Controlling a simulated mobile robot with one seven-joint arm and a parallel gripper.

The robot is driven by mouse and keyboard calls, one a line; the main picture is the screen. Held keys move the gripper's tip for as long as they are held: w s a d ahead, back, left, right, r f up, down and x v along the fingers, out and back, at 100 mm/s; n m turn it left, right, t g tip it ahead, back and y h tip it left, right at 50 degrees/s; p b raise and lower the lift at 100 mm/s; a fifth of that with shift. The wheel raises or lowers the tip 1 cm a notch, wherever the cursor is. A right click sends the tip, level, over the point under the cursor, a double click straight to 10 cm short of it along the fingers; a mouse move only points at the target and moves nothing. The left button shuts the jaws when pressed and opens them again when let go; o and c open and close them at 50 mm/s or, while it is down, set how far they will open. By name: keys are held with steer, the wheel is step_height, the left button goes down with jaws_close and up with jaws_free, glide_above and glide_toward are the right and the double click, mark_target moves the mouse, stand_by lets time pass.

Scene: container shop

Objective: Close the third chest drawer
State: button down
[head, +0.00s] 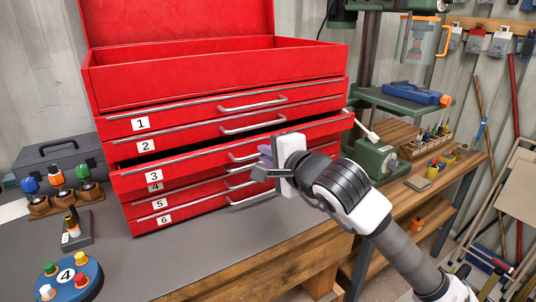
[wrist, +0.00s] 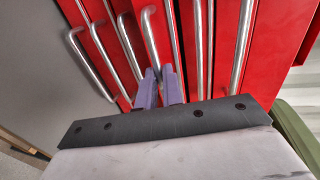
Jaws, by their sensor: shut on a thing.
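The red tool chest (head: 215,75) stands on the workbench with its lid raised. Its third drawer (head: 218,158), labelled 3, is pulled out a little, with a dark gap above its front. Its bar handle (head: 238,157) runs toward my gripper (head: 266,163). My gripper is at the right part of this handle, with its purple fingers closed on it. In the wrist view the fingers (wrist: 159,88) meet the end of the handle (wrist: 151,40). The exact contact is partly hidden by the fingers.
The other drawers look shut. On the bench at left are a grey toolbox (head: 58,158), knobs on wooden stands (head: 65,202) and a round blue board (head: 70,280). A green drill press (head: 376,160) stands close to the right of the chest.

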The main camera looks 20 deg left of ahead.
mark_target(256, 145)
steer(key=shift+a+f, duration=0.1)
steer(key=w+a+b, duration=0.1)
steer(key=b, duration=0.1)
steer(key=w+a+b, duration=0.1)
steer(key=a+b, duration=0.1)
steer(key=shift+w+r, duration=0.2)
steer(key=shift+w, duration=0.1)
steer(key=c, duration=1.5)
jaws_free()
steer(key=shift+w+a+f, duration=0.1)
steer(key=shift+a, duration=0.1)
steer(key=shift+c, duration=0.2)
steer(key=shift+d, duration=0.2)
